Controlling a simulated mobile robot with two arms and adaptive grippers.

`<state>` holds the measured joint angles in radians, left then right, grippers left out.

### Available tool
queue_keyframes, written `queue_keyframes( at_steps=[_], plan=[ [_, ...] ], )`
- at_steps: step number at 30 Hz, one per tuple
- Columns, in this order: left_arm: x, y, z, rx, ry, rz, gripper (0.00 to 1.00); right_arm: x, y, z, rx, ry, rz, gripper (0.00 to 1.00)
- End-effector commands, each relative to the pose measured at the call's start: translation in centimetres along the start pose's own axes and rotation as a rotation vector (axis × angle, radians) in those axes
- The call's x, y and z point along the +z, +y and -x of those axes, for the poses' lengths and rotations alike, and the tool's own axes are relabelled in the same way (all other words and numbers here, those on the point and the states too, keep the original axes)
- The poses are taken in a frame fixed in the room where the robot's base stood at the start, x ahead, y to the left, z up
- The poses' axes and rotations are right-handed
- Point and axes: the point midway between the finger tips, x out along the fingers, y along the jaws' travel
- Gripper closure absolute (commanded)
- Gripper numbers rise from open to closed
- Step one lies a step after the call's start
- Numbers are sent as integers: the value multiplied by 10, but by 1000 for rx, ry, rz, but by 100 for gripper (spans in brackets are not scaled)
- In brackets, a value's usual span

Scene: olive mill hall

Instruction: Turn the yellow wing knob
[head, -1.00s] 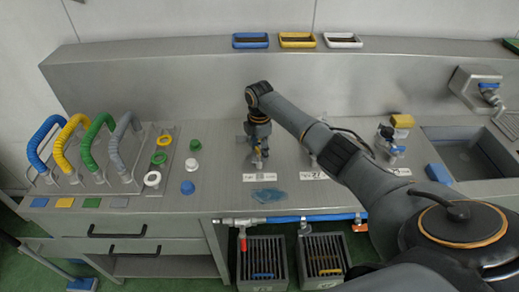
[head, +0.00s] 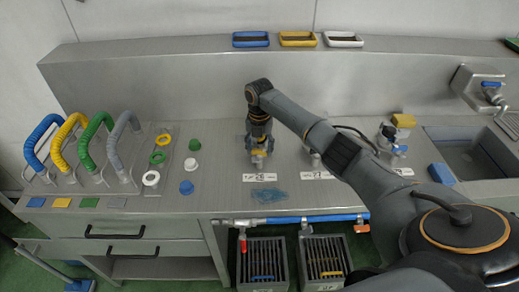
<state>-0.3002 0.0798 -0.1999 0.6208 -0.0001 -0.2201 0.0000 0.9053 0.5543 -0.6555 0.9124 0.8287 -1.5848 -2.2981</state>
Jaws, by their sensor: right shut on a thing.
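My right gripper (head: 258,150) points straight down over the left one of the valve fittings on the steel counter, behind a label plate that seems to read 26. It is shut on the yellow wing knob (head: 258,156), of which only small yellow parts show between and beside the fingers. The gripper hides most of the knob and its fitting. My left gripper is out of view.
Another fitting behind the second label is mostly hidden by my right arm. A third with a blue handle (head: 399,150) stands right, near a yellow block (head: 404,120) and the sink (head: 470,150).

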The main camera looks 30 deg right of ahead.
Motion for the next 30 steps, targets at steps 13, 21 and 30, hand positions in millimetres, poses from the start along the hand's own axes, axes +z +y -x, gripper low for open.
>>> queue_keyframes(
  at_steps=[13, 21, 30],
  plan=[
    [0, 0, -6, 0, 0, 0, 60, -2, 0, -3, -4, 5, 202, 79],
    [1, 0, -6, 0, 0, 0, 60, -2, -1, -3, -4, 6, 224, 79],
    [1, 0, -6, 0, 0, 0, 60, -2, 0, -3, -3, 7, 224, 41]
  ],
)
